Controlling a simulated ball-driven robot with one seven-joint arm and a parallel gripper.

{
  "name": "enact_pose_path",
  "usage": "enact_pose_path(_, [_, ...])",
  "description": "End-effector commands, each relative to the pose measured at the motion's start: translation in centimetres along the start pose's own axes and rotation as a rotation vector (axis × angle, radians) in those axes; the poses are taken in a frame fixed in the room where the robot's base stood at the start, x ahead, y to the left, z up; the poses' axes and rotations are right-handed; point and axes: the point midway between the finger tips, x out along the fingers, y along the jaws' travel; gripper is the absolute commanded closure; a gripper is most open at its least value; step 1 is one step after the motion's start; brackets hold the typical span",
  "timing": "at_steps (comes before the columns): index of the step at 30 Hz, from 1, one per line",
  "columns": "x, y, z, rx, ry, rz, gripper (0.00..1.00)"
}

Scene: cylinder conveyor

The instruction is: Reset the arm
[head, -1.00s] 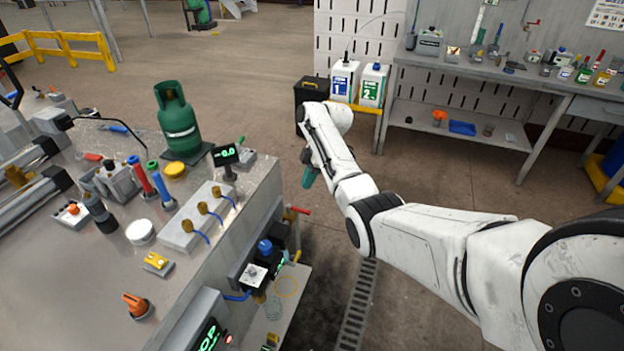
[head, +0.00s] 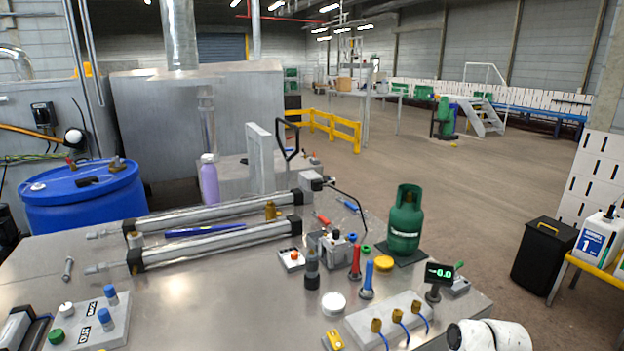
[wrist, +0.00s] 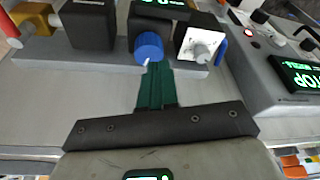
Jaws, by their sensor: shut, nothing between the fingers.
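My gripper (wrist: 157,72) shows in the wrist view with its green fingers together and nothing between them. The fingertips point at a blue knob (wrist: 149,46) and overlap its lower edge in the picture. I cannot tell if they touch it. In the head view only a white piece of my arm (head: 488,336) shows at the bottom right edge, and the gripper is out of view there.
In the wrist view a white-faced switch (wrist: 199,42) is right of the knob, with a panel reading STOP (wrist: 297,76) farther right. In the head view the bench (head: 215,295) holds a green gas cylinder (head: 405,222) and a scale display (head: 438,273). Open floor lies behind.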

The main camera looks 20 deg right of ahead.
Motion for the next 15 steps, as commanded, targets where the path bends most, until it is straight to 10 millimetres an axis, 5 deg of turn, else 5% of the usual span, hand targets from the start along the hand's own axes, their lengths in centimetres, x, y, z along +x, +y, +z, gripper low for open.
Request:
enact_pose_path(1, [0.6,-3.1,-0.4,0.024,0.001,0.012,1.00])
enact_pose_path(6, [0.0,-11.1,-0.3,0.152,0.023,0.068,1.00])
enact_pose_path(15, [-4.0,-19.3,1.8,0.321,0.088,0.135,1.00])
